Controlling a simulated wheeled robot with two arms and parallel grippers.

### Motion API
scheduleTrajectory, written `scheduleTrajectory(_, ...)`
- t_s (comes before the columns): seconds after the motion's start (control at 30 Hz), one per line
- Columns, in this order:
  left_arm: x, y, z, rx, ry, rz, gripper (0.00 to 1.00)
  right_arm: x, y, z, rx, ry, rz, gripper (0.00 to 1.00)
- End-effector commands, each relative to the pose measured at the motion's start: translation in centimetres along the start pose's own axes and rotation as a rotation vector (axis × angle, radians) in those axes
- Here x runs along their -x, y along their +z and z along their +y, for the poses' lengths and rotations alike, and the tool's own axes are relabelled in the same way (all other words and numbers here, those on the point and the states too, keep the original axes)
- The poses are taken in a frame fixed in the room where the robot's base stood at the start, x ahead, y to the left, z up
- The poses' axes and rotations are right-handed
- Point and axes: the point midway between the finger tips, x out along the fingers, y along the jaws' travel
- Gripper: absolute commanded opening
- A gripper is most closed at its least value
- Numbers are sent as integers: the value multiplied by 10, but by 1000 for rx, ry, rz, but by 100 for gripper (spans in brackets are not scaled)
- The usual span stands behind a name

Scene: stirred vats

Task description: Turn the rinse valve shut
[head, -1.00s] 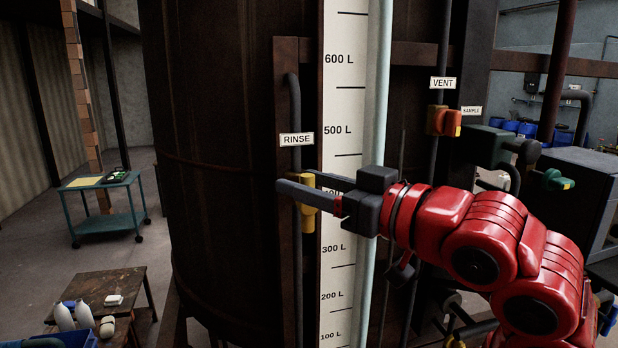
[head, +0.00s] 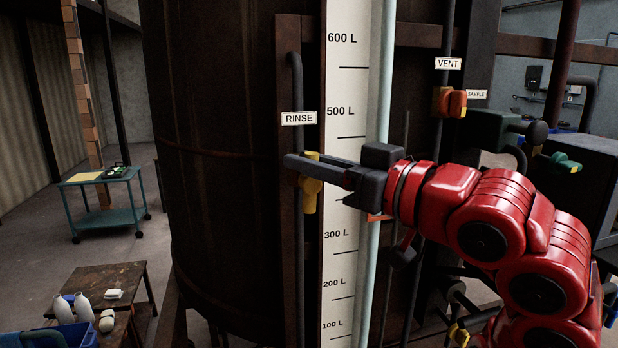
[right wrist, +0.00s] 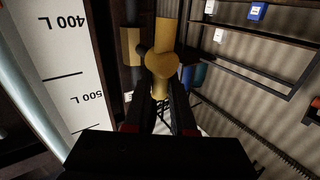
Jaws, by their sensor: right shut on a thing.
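The rinse valve (head: 309,200) is yellow and sits on a dark upright pipe on the vat, below the RINSE label (head: 299,118). My right gripper (head: 303,165) reaches in from the right, and its dark fingers are shut on the valve's yellow handle. Yellow shows above and below the fingers, which partly hide the handle. In the right wrist view, the yellow handle (right wrist: 162,64) lies between the fingertips, its bar pointing away from the hand. The handle's exact angle to the pipe is hard to tell. My left gripper is out of view.
A white litre scale (head: 344,90) and a pale tube stand just right of the rinse pipe. The orange vent valve (head: 450,102) and a green-handled valve (head: 565,163) are farther right. A teal cart (head: 105,200) and a low wooden table (head: 115,278) stand at left.

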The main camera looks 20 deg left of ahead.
Motion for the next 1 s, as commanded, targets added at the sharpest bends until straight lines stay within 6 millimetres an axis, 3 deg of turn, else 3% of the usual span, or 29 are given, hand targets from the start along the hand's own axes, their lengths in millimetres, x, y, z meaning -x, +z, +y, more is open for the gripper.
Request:
scheduleTrajectory(0.03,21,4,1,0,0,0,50,2,9,0,-11,0,16,0)
scheduleTrajectory(0.4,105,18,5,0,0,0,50,5,12,6,-204,0,141,0)
scheduleTrajectory(0.6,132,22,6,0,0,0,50,7,11,9,-358,-2,242,0)
scheduleTrajectory(1.0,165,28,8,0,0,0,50,11,14,15,-677,-6,451,0)
